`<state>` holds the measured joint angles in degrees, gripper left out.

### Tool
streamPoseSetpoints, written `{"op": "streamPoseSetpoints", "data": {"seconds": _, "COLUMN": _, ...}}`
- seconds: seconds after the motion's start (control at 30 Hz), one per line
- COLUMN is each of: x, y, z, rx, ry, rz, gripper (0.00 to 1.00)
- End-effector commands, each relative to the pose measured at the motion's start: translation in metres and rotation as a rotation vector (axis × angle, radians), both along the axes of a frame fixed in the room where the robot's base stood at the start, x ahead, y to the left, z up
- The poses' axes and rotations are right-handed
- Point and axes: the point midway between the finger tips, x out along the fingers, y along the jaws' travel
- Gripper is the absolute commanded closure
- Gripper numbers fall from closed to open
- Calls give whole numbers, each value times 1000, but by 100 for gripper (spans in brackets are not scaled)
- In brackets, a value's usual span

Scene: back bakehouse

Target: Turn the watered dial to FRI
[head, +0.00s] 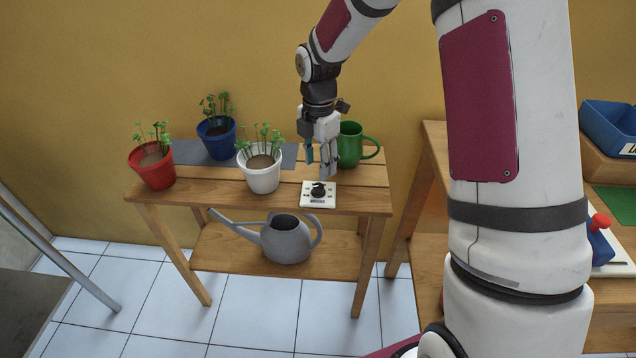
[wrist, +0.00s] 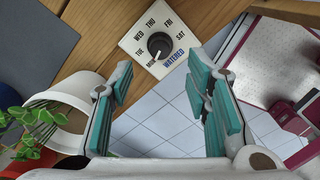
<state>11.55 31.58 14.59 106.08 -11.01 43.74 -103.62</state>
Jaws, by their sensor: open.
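The watered dial is a white square plate (wrist: 133,41) with a black knob (wrist: 159,45) at its middle. It lies near the front right of the wooden bench and also shows in the head view (head: 310,202). Day labels run around the knob, with FRI at the upper right in the wrist view. The knob's pale mark appears to point down-left, near a small label beside TUE that I cannot read surely. My gripper (head: 320,168) is open and empty above the plate, apart from the knob. Its teal pads show in the wrist view (wrist: 160,88).
A white pot (head: 262,178) stands just left of the dial, with red (head: 152,170) and blue (head: 217,142) pots beyond. A green mug (head: 350,146) stands behind the dial. A grey watering can (head: 287,241) sits on the lower shelf. Another wooden table (head: 434,150) is at right.

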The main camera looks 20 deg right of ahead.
Motion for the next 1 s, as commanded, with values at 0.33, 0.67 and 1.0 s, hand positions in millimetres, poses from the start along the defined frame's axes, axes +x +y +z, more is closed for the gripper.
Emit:
{"op": "streamPoseSetpoints", "data": {"seconds": 0.33, "x": 0, "y": 0, "z": -58, "rx": 1, "ry": 1, "rz": -1, "gripper": 56}}
{"op": "streamPoseSetpoints", "data": {"seconds": 0.67, "x": 0, "y": 0, "z": -70, "rx": 0, "ry": -1, "rz": -1, "gripper": 56}}
{"op": "streamPoseSetpoints", "data": {"seconds": 1.0, "x": 0, "y": 0, "z": -70, "rx": 0, "ry": -1, "rz": -2, "gripper": 99}}
